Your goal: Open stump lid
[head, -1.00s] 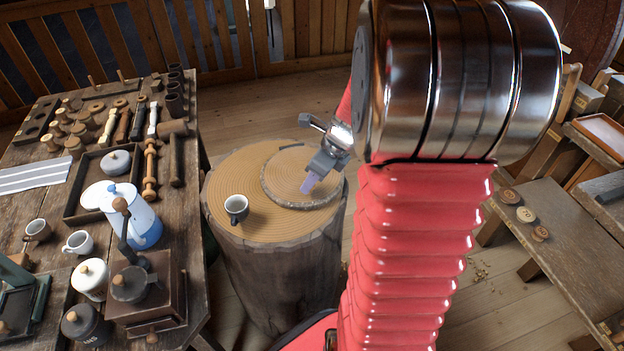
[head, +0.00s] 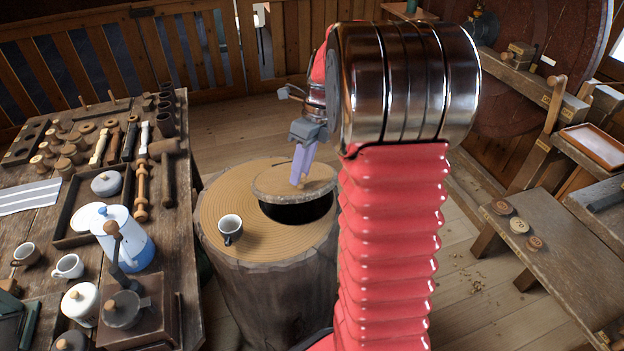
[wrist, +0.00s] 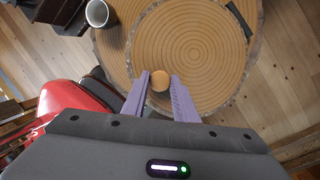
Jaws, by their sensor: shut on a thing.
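The stump (head: 262,290) stands on the floor with a ringed wooden top. Its round lid (head: 272,180) is raised above the top, and a dark round opening (head: 300,212) shows beneath its near side. My gripper (head: 301,178) is above the lid and shut on the lid's small knob. In the wrist view the round wooden knob (wrist: 160,80) sits between the two purple fingers, with the ringed lid (wrist: 205,50) beyond it. The lid's right part is hidden behind my arm in the head view.
A small cup (head: 230,228) stands on the stump top, left of the opening. A crowded table with a blue and white pot (head: 128,238) is at the left. A low bench with round discs (head: 519,226) is at the right. Bare floor lies behind the stump.

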